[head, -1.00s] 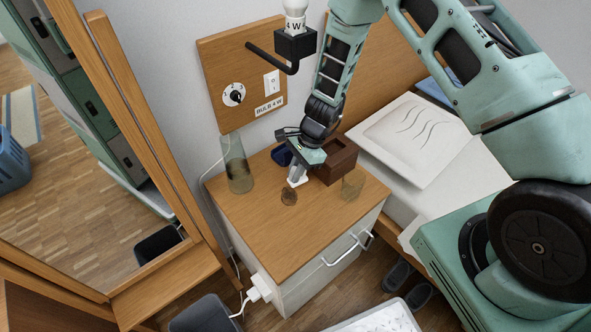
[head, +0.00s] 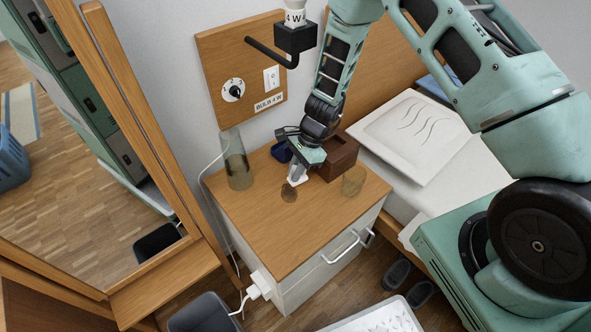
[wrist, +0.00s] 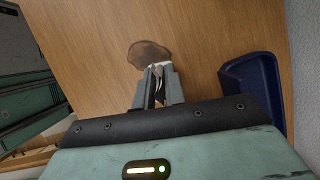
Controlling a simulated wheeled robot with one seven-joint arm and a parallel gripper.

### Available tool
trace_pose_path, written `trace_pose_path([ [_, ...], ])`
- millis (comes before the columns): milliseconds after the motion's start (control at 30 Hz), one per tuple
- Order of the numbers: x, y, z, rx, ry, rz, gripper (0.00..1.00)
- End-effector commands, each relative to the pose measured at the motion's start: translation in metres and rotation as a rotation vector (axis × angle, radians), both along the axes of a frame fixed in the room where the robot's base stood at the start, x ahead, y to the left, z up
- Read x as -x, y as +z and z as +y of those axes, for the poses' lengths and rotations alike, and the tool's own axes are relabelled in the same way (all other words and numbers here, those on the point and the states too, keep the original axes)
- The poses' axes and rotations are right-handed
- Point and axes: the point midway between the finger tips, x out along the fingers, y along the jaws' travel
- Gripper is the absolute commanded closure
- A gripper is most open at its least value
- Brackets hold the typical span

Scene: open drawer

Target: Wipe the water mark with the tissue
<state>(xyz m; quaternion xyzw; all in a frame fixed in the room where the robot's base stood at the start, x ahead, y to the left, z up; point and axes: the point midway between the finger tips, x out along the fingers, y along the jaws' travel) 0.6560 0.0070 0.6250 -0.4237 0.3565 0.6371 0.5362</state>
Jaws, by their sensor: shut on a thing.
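The water mark is a dark, roundish stain (head: 288,195) on the wooden top of the bedside cabinet. It also shows in the wrist view (wrist: 150,54), just beyond my fingertips. My gripper (head: 296,176) points down over the cabinet top and is shut on the white tissue (head: 294,181). In the wrist view my gripper's fingers (wrist: 158,80) have a thin strip of white tissue (wrist: 155,70) between them. The tissue is at the near edge of the stain in that view. I cannot tell whether it touches the wood.
A tall glass vase (head: 237,162) stands left on the cabinet (head: 262,234). A brown box (head: 341,158) and a small glass (head: 353,181) stand right of my gripper. A blue tray (wrist: 253,88) is close by in the wrist view. The cabinet's front top is clear.

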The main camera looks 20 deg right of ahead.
Motion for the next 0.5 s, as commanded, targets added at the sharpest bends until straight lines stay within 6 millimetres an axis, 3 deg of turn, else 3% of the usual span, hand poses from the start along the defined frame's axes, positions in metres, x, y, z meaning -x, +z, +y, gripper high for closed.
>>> trace_pose_path([
  [500,0.0000,-0.0110,-0.0001,0.000,0.000,0.000,1.00],
])
